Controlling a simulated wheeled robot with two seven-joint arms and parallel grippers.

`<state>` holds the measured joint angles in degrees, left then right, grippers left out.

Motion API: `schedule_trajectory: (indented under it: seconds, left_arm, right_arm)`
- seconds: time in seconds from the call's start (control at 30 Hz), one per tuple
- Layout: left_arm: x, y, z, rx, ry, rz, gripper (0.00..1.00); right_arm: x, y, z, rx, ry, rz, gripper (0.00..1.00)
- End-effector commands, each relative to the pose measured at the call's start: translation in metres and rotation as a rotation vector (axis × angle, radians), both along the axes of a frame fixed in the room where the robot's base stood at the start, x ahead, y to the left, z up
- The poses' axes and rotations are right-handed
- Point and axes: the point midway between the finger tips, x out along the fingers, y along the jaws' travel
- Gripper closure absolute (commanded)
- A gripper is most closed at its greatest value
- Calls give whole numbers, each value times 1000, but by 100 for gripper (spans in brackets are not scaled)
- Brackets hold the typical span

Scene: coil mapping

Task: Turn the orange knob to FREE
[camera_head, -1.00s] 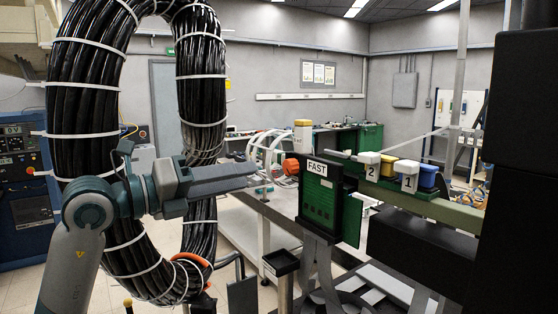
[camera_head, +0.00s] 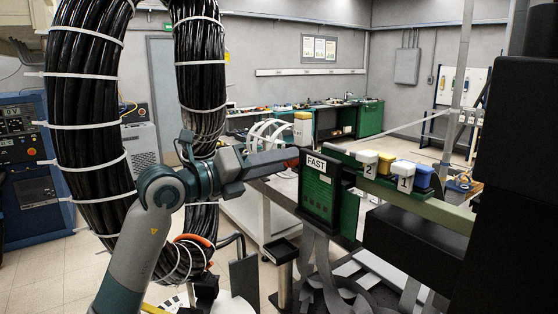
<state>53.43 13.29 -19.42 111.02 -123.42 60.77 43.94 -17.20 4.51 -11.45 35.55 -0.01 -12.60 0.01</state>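A green box (camera_head: 319,195) carries a white FAST label (camera_head: 316,162) on its upper edge. My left gripper (camera_head: 292,160) reaches in from the left, its long grey fingers pointing right, with the tips at the box's left side by the label. The orange knob sat at this side of the box in the earlier view. Now the fingers cover all or nearly all of it. I cannot tell whether they are closed on it or only beside it. No FREE label is readable. My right gripper is not in view.
A thick black cable coil (camera_head: 85,120) stands at left, behind my arm. A short black-topped post (camera_head: 281,252) stands below.

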Motion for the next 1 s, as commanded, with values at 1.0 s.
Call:
schedule_trajectory:
  seconds: [1.0]
  left_arm:
    - [0,1,-6,175,-242,2,97]
  right_arm:
    - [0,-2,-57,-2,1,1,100]
